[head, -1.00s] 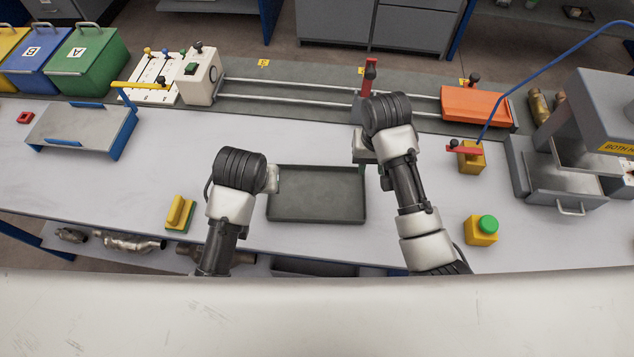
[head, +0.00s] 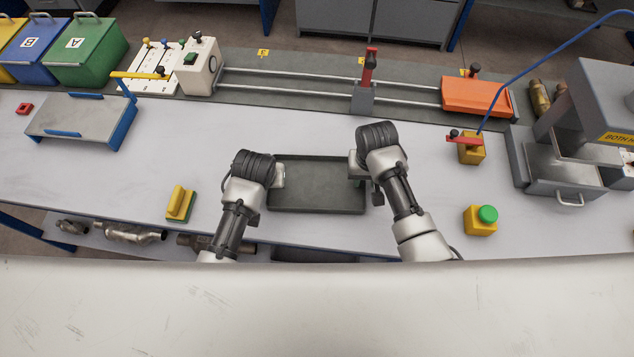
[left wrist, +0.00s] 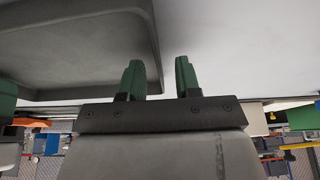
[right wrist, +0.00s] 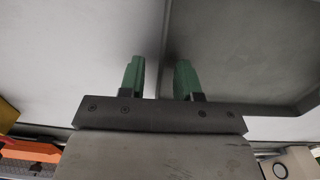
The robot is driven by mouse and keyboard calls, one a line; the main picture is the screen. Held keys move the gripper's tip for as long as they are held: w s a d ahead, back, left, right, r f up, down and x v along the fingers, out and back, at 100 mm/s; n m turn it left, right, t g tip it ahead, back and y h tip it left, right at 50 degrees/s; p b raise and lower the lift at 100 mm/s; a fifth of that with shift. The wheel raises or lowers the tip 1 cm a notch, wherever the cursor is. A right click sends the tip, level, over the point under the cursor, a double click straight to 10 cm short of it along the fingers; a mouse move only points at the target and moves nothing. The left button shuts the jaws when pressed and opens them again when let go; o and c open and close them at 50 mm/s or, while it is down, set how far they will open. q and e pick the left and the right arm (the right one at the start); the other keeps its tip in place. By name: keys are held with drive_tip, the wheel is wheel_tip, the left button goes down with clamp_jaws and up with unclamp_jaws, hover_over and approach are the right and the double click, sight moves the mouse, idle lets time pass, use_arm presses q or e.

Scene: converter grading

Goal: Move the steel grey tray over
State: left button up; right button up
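The steel grey tray (head: 316,198) is a shallow, dark rectangular tray lying flat on the pale bench between my two arms. My left gripper (head: 279,176) is at its left end; in the left wrist view the green fingers (left wrist: 158,80) are apart, with the tray's edge (left wrist: 150,35) between them. My right gripper (head: 357,166) is at its right end; in the right wrist view its fingers (right wrist: 158,78) are apart, with the tray's edge (right wrist: 166,40) between them. Neither gripper looks closed on the rim. Finger contact is hidden in the head view.
A yellow block (head: 180,203) lies left of my left arm. A green-button box (head: 481,220) and a red-handled yellow box (head: 470,149) stand to the right. A rail with a red-handled slider (head: 366,85) runs behind. Bench is clear between the tray and a blue-sided stand (head: 85,118).

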use_arm(q)
drive_tip(key=shift+f, duration=0.15)
use_arm(e)
drive_tip(key=shift+s+f, duration=0.1)
drive_tip(key=shift+f, duration=0.05)
use_arm(q)
clamp_jaws()
use_arm(e)
clamp_jaws()
